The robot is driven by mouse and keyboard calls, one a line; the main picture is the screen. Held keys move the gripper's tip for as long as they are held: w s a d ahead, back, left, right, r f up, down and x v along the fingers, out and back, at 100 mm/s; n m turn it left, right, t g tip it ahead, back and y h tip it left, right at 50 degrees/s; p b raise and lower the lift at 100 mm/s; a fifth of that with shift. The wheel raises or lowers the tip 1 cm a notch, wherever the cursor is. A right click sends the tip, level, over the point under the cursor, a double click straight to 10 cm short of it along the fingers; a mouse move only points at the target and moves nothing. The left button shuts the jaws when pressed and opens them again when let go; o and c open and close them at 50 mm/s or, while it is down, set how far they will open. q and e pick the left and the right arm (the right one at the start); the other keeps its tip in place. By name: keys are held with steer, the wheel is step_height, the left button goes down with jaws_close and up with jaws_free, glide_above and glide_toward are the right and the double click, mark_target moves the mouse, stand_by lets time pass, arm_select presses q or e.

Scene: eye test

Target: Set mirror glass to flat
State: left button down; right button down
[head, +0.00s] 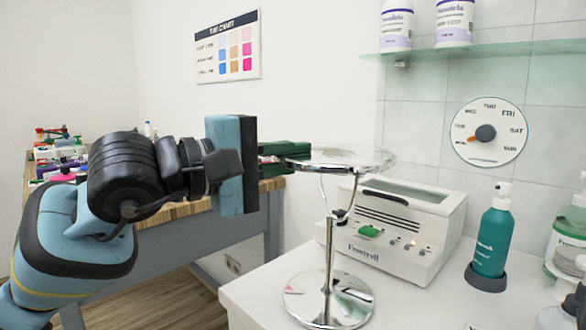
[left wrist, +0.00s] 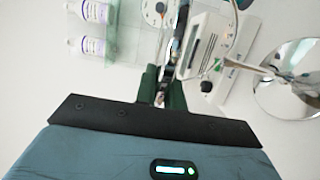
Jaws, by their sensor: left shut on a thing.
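A chrome table mirror stands on the white counter. Its round glass (head: 350,158) is seen almost edge-on in the head view and lies nearly level on a forked chrome stem (head: 330,240) above a round base (head: 328,300). My left gripper (head: 298,156), with green fingers, is shut on the left edge of the mirror glass. In the left wrist view the glass edge (left wrist: 176,45) runs up as a thin strip from between the fingers (left wrist: 163,90), and the base (left wrist: 290,80) shows at the right. My right gripper is not in view.
A white box-shaped device (head: 400,230) stands close behind the mirror. A teal pump bottle (head: 493,240) stands to its right. A glass shelf (head: 480,49) with white bottles and a round dial (head: 488,132) are on the wall. The wooden-topped table (head: 200,208) at left holds small items.

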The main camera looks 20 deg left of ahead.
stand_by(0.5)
arm_select(q)
steer(key=c, duration=1.5)
jaws_free()
steer(key=shift+s+a, duration=0.1)
steer(key=v, duration=0.7)
steer(key=shift+s+a+f, duration=0.1)
steer(key=shift+s+a, duration=0.1)
